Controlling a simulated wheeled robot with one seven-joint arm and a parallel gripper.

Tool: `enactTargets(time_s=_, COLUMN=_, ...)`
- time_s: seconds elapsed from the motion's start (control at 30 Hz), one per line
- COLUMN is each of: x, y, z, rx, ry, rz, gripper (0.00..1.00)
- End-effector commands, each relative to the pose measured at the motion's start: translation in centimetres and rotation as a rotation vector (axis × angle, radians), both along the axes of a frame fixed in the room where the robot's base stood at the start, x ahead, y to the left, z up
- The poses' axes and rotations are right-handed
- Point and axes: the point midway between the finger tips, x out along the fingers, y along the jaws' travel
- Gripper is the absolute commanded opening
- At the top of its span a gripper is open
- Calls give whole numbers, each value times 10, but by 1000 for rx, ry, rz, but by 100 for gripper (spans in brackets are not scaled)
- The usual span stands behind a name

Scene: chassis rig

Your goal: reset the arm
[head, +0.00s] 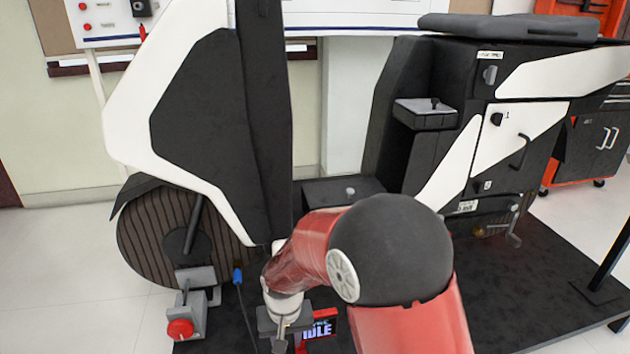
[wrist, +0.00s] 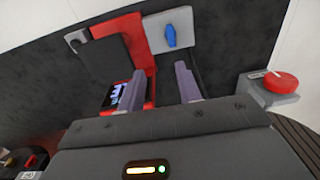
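My gripper (head: 283,325) is low in the head view, at the end of my bent red arm, in front of the black and white scooter-like rig. In the wrist view my gripper (wrist: 160,82) has its two grey fingers apart, with nothing held between them. Beyond the fingers are a red panel (wrist: 122,35) and a light grey plate with a blue part (wrist: 168,35) on it. A small lit screen (head: 320,328) shows beside my gripper in the head view, partly hidden. I cannot tell if my fingers touch anything.
A red button (head: 180,329) on a grey box stands left of my gripper; it also shows in the wrist view (wrist: 282,82). The wheel (head: 155,240) and rig body (head: 215,110) rise close behind. A dark mat (head: 520,310) lies below, with clear floor at left.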

Motion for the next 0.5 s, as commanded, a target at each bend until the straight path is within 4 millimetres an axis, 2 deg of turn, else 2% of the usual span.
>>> enactTargets(time_s=0.03, x=3, y=-16, z=35, rx=17, ry=-32, rz=-20, gripper=35)
enactTargets(time_s=0.2, x=-9, y=-75, z=123, rx=51, ry=-120, rz=-68, gripper=35)
enactTargets(time_s=0.37, x=-38, y=-128, z=191, rx=67, ry=-206, rz=-113, gripper=35)
enactTargets(time_s=0.5, x=-74, y=-169, z=238, rx=69, ry=-287, rz=-152, gripper=35)
